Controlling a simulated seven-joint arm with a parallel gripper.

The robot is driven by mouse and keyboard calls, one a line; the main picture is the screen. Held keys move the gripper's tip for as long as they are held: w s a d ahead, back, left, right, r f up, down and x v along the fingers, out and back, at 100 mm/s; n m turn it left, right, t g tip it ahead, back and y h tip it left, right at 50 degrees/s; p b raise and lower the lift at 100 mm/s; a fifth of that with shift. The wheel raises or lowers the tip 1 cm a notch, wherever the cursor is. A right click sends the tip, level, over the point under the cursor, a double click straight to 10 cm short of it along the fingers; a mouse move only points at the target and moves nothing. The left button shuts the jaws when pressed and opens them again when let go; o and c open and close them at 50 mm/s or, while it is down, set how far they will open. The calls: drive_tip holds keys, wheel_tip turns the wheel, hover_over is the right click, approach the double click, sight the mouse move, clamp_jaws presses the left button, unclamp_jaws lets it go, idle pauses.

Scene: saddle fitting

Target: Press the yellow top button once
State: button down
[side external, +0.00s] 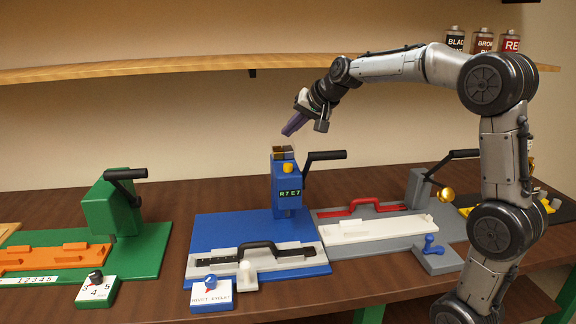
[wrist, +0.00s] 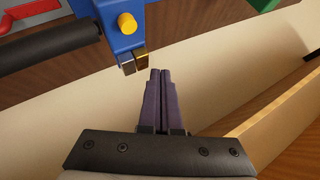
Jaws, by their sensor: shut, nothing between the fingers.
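The yellow top button (side external: 288,168) sits on the upper front of the blue press (side external: 283,203), above its R7E7 display. In the wrist view the yellow button (wrist: 127,23) shows on the blue housing (wrist: 118,42), up and to the left of my fingertips. My gripper (side external: 287,133) is above the press in the side view, apart from it. In the wrist view my gripper (wrist: 161,72) has its two dark purple fingers together with nothing held. Small brass and grey blocks (wrist: 140,57) on the press lie between the button and my fingertips.
The press's black lever (side external: 325,155) sticks out to the right. A green press (side external: 112,205) stands at left and a grey station (side external: 395,205) at right. A wooden shelf (side external: 180,66) runs along the wall behind. Air around my gripper is clear.

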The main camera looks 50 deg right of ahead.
sight(288, 165)
drive_tip(key=shift+f, duration=3.2)
drive_tip(key=shift+f, duration=0.15)
drive_tip(key=shift+f, duration=0.25)
drive_tip(key=shift+f, duration=0.35)
drive_tip(key=shift+s+f, duration=0.15)
drive_tip(key=shift+f, duration=0.7)
idle(0.4)
drive_tip(key=shift+r, duration=1.4)
drive_tip(key=shift+r, duration=2.6)
